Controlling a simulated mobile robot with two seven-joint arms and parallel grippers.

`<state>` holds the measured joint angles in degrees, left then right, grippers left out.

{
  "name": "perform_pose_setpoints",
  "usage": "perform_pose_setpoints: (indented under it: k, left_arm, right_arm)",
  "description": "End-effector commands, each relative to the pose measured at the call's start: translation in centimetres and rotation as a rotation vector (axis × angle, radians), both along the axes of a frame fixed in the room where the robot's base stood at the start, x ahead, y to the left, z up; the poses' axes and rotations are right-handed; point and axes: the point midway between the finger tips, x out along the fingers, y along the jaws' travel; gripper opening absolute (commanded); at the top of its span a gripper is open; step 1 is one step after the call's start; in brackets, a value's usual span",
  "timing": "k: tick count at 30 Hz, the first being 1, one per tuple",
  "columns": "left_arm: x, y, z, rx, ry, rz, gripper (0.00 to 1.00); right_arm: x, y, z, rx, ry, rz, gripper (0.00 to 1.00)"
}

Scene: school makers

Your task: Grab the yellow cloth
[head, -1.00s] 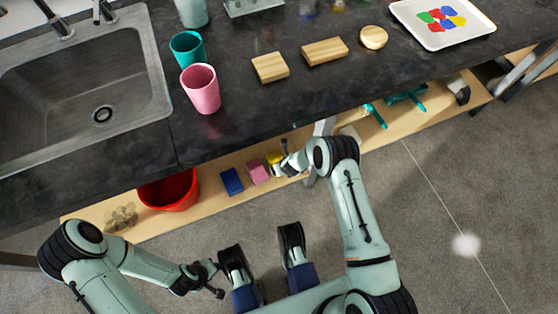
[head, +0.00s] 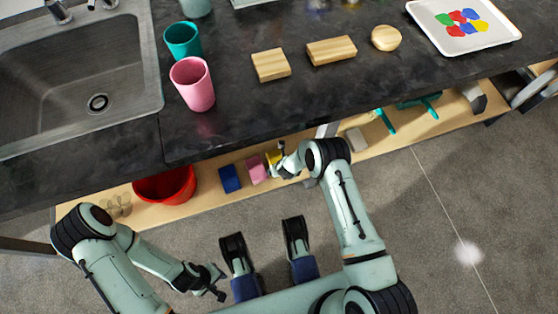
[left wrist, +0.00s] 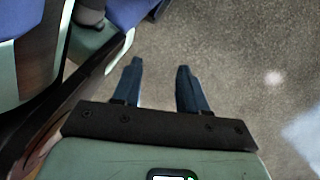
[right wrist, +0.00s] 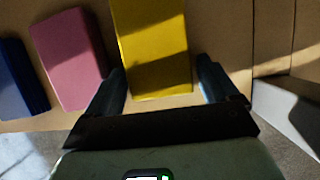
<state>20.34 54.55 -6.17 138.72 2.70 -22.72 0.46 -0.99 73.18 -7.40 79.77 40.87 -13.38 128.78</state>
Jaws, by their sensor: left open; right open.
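The yellow cloth (head: 270,157) is a small folded block on the low wooden shelf under the counter, partly hidden by my right gripper (head: 281,161) in the head view. In the right wrist view the yellow cloth (right wrist: 153,42) lies straight ahead, its near end between the two open fingers of my right gripper (right wrist: 160,66). The fingers stand on either side of it, and I cannot tell whether they touch it. My left gripper (head: 219,281) is open over the floor. The left wrist view shows its fingers (left wrist: 160,65) apart and empty.
A pink block (head: 257,168) and a blue block (head: 230,178) lie left of the cloth, then a red bucket (head: 165,186). A grey block (head: 356,139) is to the right. The dark counter (head: 235,125) overhangs the shelf (head: 215,203), with a pink cup (head: 193,85) near its edge.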

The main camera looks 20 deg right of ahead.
Motion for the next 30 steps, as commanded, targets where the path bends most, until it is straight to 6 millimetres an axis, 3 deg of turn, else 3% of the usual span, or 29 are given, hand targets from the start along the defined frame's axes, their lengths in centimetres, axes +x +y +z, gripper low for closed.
perform_pose_setpoints:
  k: [4, 7, 8, 22, 29, 30]
  left_arm:
    - [0.0, 0.0, 0.0, 0.0, 0.0, 0.0, 0.43]
    - [0.0, 0.0, 0.0, 0.0, -0.001, -0.001, 0.43]
    - [0.0, 0.0, 0.0, -0.001, -0.002, -0.001, 0.43]
    - [0.5, -0.1, 0.3, 0.0, -0.019, -0.003, 0.43]
    - [3.3, -0.4, 1.8, 0.007, -0.109, -0.012, 0.43]
    - [3.9, -0.5, 2.2, 0.007, -0.128, -0.016, 0.43]
  right_arm:
    - [0.0, 0.0, 0.0, 0.0, 0.0, 0.0, 0.84]
    - [0.0, 0.0, 0.0, 0.0, 0.0, 0.0, 0.51]
    - [0.0, 0.0, 0.0, 0.0, 0.0, 0.0, 0.49]
    - [0.0, 0.0, 0.7, 0.0, 0.0, -0.001, 0.48]
    - [0.1, 0.0, 4.2, 0.001, -0.002, -0.002, 0.48]
    - [-1.2, -0.3, 3.6, 0.001, 0.009, -0.005, 0.48]
